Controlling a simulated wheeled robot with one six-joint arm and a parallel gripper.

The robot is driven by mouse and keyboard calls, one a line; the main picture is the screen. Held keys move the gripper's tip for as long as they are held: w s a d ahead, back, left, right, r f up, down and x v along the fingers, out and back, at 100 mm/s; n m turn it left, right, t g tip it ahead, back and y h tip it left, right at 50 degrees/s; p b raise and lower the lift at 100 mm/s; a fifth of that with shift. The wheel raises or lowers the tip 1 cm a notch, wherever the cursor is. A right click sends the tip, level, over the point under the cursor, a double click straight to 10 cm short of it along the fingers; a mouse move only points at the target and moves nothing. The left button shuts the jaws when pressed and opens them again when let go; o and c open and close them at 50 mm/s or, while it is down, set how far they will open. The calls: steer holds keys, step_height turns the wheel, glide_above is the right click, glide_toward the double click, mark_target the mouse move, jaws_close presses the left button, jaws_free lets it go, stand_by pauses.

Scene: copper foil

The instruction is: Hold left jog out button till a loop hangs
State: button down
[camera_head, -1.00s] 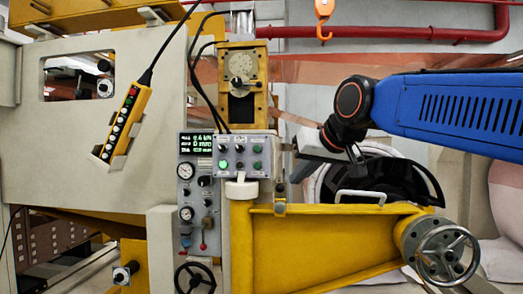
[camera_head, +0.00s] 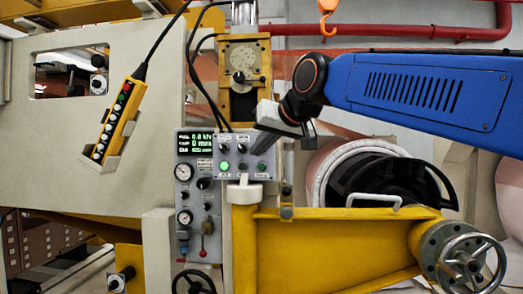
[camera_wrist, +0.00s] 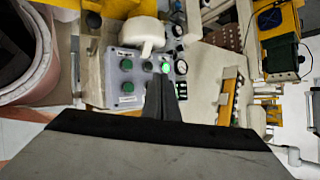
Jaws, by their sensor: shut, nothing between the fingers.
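The grey button box (camera_head: 218,146) is mounted in front of the yellow frame, with black knobs above and green buttons below. Its left green button (camera_head: 224,165) glows brightly; the others look darker. In the wrist view, the lit green button (camera_wrist: 165,67) shows just beyond the fingertips. Copper foil (camera_head: 335,129) shows behind my arm. No hanging loop is visible.
A white-capped knob (camera_wrist: 143,32) juts out beside the box. A gauge panel with green display (camera_head: 195,143) adjoins it on the left. A yellow pendant (camera_head: 118,115) hangs further left. The yellow arm (camera_head: 310,245) with handwheel (camera_head: 470,262) lies below; a roll (camera_head: 335,170) stands behind.

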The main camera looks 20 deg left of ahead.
steer(key=w+a, duration=0.2)
steer(key=w, duration=0.6)
steer(key=shift+w, duration=0.25)
steer(key=shift+w, duration=0.15)
stand_by(2.0)
steer(key=shift+w+a, duration=0.1)
steer(key=shift+w, duration=0.15)
steer(key=shift+w+a, duration=0.1)
steer(key=shift+w, duration=0.35)
stand_by(2.4)
steer(key=shift+s, duration=0.15)
steer(key=shift+s+d, duration=0.2)
steer(key=shift+s, duration=0.5)
steer(key=shift+s, duration=0.15)
steer(key=shift+s+d, duration=0.2)
steer(key=shift+s, duration=0.55)
steer(key=shift+s+d, duration=0.2)
steer(key=shift+s, duration=0.6)
steer(key=shift+s+d, duration=0.2)
steer(key=shift+s, duration=0.55)
